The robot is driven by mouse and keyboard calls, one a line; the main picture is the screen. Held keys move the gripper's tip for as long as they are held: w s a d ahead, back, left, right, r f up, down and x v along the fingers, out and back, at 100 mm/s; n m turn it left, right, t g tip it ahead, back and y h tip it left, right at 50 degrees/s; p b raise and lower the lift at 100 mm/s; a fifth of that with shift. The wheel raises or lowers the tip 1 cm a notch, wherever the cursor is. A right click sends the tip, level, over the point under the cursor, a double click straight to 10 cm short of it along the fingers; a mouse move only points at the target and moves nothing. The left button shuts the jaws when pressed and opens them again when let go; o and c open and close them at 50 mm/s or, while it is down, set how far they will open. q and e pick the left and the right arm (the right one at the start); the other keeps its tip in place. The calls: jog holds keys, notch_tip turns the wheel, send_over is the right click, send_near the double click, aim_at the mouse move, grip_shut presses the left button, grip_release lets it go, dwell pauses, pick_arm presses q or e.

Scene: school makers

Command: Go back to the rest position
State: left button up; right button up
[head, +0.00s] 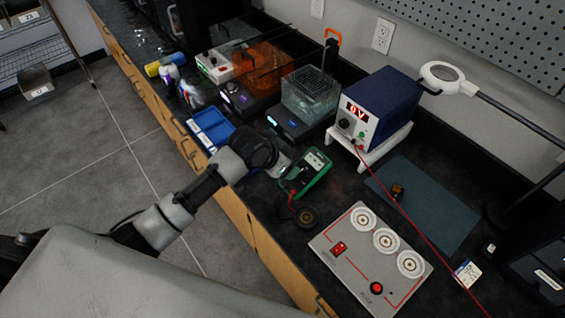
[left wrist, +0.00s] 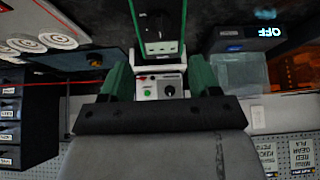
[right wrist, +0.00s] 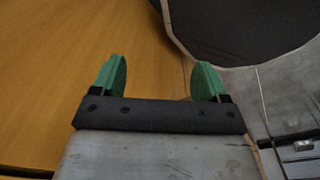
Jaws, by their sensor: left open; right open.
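My left arm reaches in from the left in the head view, its wrist over the bench beside the green multimeter (head: 306,172). My left gripper (left wrist: 161,72) shows two green fingers apart with nothing held between them. The multimeter (left wrist: 160,28) also shows beyond its fingertips in the left wrist view. I cannot tell how close they are to it. My right gripper (right wrist: 160,66) is open and empty in front of wooden panelling. It is not in the head view.
A grey panel with three white coils (head: 386,240) lies on the bench near a blue-green mat (head: 425,205). A blue power supply (head: 385,105) stands behind, with a red lead running across the bench. Blue bins (head: 211,128) sit near the front edge. The floor (head: 90,150) at left is clear.

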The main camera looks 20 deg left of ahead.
pick_arm(q)
jog(key=shift+s+a+r, duration=0.1)
jog(key=shift+s+r, duration=0.1)
dwell(0.4)
jog(key=s+a+n+g+y, duration=0.1)
jog(key=s+a+n+y, duration=0.15)
jog(key=s, duration=1.15)
jog(key=s+a+n+g+y, duration=0.1)
jog(key=s+a+n, duration=0.15)
jog(key=s, duration=1.05)
notch_tip(320, 180, down, 25)
jog(key=g, duration=0.2)
jog(key=s+a+f+b, duration=0.1)
jog(key=s+a+f, duration=0.2)
jog(key=s+f, duration=1.4)
jog(key=shift+s+a+f+m+g, duration=0.2)
jog(key=shift+f+m+g, duration=0.15)
jog(key=shift+m+g, duration=0.05)
